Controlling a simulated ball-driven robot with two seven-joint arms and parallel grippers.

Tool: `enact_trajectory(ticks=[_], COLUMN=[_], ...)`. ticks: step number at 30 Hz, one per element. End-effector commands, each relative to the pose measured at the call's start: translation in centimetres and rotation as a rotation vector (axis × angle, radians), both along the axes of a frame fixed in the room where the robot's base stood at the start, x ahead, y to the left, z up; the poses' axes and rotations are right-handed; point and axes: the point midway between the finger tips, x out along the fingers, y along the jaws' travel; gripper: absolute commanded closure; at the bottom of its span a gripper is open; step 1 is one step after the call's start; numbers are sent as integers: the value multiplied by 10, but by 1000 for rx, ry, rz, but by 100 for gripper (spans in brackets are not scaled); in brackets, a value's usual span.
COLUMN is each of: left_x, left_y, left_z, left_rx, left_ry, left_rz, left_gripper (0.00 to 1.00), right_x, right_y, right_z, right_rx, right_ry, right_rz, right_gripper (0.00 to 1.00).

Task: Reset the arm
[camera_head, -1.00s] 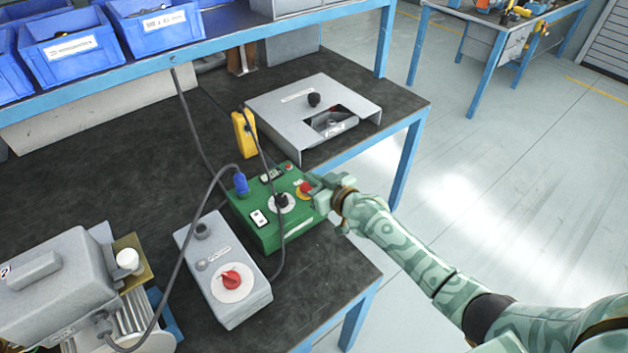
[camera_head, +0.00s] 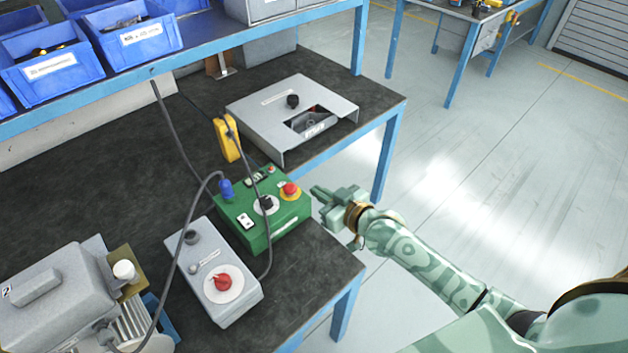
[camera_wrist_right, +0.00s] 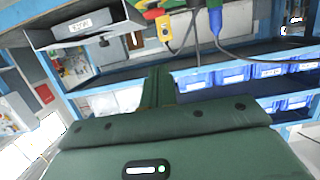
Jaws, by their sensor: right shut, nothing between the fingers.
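My right gripper (camera_head: 318,194) is shut and empty. It is just right of the green control box (camera_head: 275,232), past the bench's right edge, with a small gap to the box. In the right wrist view the shut fingers (camera_wrist_right: 158,85) point toward the bench, and the red and yellow button shows near the top (camera_wrist_right: 150,8). My left gripper is not in view.
A grey box with a red knob (camera_head: 222,284), a grey sheet-metal cover (camera_head: 262,102), a yellow device (camera_head: 227,138) and a grey machine (camera_head: 55,290) stand on the dark bench (camera_head: 120,185). Cables loop over the boxes. Blue bins (camera_head: 55,75) sit on the shelf. Open floor lies to the right.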

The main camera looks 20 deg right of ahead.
Motion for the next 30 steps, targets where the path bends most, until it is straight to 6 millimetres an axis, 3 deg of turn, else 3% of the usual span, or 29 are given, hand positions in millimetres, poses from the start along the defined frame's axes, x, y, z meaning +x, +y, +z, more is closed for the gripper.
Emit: enact_trajectory(ticks=[8,12,15,22,30], left_x=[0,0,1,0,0], left_y=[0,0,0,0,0], left_z=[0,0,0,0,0], left_rx=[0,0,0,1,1], left_ry=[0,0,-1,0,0], left_rz=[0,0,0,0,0], left_gripper=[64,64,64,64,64], right_x=[-8,-52,-93,-161,-225], right_y=[7,30,31,-9,-67], right_z=[-2,-13,-18,-8,22], right_rx=[-24,-187,-365,-680,-917], right_ry=[17,113,208,403,600], right_rz=[18,88,106,23,-133], right_gripper=[100,100,100,100,100])
